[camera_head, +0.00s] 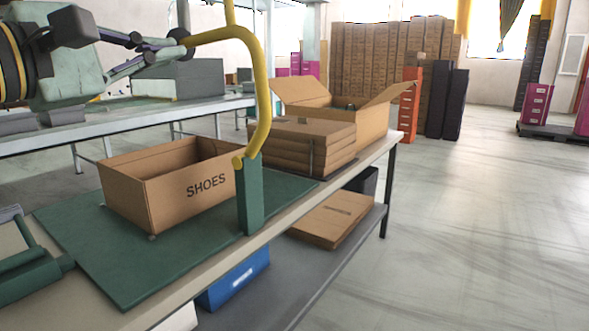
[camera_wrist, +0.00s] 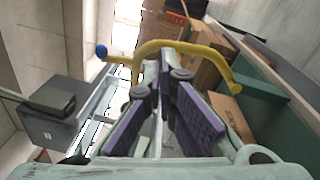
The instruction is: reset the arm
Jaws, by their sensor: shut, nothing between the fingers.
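My gripper (camera_head: 181,42) is at the upper left of the head view, above the workbench. Its purple-padded fingers point right, toward a yellow curved tube. In the wrist view the fingers (camera_wrist: 165,62) come together at their tips with nothing held between them. The yellow tube (camera_wrist: 185,48) passes close in front of the tips there; I cannot tell whether they touch it.
An open SHOES box (camera_head: 180,186) stands on a green mat (camera_head: 100,262), its visible inside empty. The yellow tube (camera_head: 262,90) rises from a green post (camera_head: 249,195) beside it. Stacked flat cartons (camera_head: 300,145) and an open carton (camera_head: 372,122) stand behind.

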